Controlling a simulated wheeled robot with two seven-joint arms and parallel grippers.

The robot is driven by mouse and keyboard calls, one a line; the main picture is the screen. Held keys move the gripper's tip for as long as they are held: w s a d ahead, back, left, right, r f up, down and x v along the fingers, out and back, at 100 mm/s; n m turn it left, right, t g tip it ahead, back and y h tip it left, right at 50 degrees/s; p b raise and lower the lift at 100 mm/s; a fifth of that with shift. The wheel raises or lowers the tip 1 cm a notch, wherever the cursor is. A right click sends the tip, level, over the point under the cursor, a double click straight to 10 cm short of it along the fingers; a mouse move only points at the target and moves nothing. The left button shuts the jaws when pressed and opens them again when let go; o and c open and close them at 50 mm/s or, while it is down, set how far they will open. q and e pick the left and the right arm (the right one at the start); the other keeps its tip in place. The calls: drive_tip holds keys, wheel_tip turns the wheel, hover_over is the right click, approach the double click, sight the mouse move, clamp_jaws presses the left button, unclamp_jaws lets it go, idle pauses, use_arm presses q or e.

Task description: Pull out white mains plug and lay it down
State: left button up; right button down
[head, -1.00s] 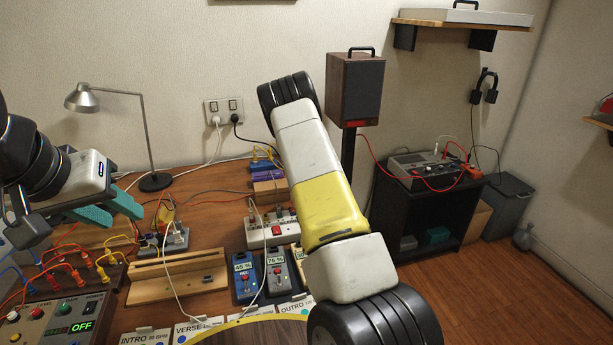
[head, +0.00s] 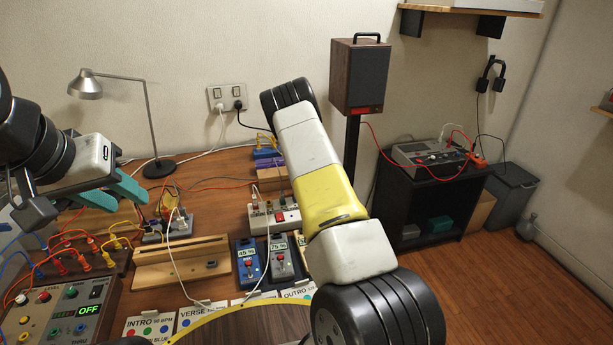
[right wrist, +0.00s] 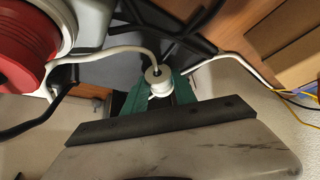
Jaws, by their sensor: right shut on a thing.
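My right gripper (right wrist: 160,98) shows in the right wrist view, its green fingers shut on a small round white plug (right wrist: 157,80) with a white cable leaving it. Whether that plug sits in a socket cannot be told. In the head view, my right arm hides this gripper. A white plug (head: 219,107) is in the left socket of the double wall outlet (head: 227,92), a black plug (head: 238,105) in the right one. A white power strip (head: 273,219) with a red switch lies partly behind my right arm. My left gripper (head: 118,192) has its teal fingers apart and empty, above the table's left side.
A desk lamp (head: 150,120) stands at the back left. A wooden rail (head: 180,265), pedals (head: 248,265) and a control box (head: 60,310) crowd the table, with loose cables between. In the right wrist view a large red round part (right wrist: 25,45) is close at left.

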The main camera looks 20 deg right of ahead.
drive_tip(key=c, duration=0.9)
unclamp_jaws()
drive_tip(key=shift+v, duration=3.9)
